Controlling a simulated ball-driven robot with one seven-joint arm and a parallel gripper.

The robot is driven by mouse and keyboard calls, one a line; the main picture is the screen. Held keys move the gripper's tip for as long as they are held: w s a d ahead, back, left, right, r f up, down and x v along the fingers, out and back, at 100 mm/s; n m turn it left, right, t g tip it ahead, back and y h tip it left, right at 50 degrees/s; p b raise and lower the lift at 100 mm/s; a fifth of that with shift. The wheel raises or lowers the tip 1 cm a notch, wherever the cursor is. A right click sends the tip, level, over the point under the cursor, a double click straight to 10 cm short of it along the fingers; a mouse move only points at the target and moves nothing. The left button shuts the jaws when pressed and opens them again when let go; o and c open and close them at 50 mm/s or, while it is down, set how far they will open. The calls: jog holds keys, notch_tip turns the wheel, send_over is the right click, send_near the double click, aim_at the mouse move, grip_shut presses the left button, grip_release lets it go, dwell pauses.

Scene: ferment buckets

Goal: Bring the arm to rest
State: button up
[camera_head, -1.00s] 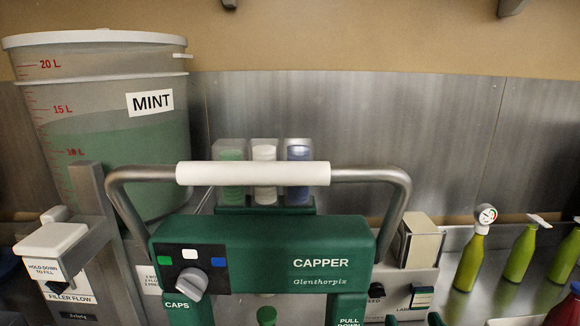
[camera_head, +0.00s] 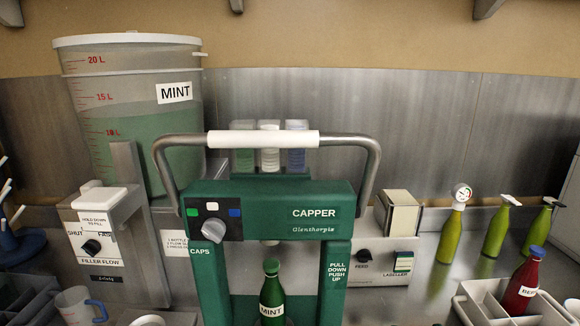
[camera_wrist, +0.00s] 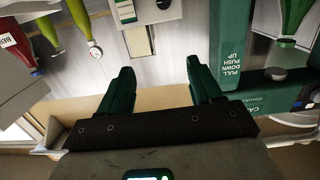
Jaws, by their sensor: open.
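My gripper (camera_wrist: 159,66) shows only in the wrist view, with its two dark green fingers well apart and nothing between them. The wrist view is upside down, with the counter and machines beyond the fingertips. The green capper (camera_head: 268,207) stands in the middle of the head view, its handle with the white grip raised. The capper also shows at the right of the wrist view (camera_wrist: 233,45), apart from the fingers. A green bottle labelled MINT (camera_head: 271,293) stands upright under the capper head. No part of my arm shows in the head view.
The MINT bucket (camera_head: 132,120) and filler (camera_head: 105,240) stand on the left. The labeller (camera_head: 382,245) is right of the capper. Green bottles (camera_head: 451,235) stand at the back right. A red bottle (camera_head: 524,281) stands in a tray (camera_head: 477,300) at the front right.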

jog(key=s+d+f+g+h+b, duration=0.15)
jog(key=s+d+f+g, duration=0.35)
jog(key=f, duration=0.6)
jog(key=s+d+f+g+b, duration=0.15)
jog(key=s+f+g, duration=0.35)
jog(key=f, duration=0.6)
jog(key=s+f+g+b, duration=0.1)
jog(key=s+f+g, duration=0.2)
jog(key=s+f, duration=0.2)
jog(key=s+f+g+y+b, duration=0.1)
jog(key=s+f, duration=0.4)
jog(key=s, duration=0.7)
jog(key=shift+d+g+b, duration=0.2)
jog(key=shift+g+b, duration=0.4)
jog(key=shift+g, duration=0.4)
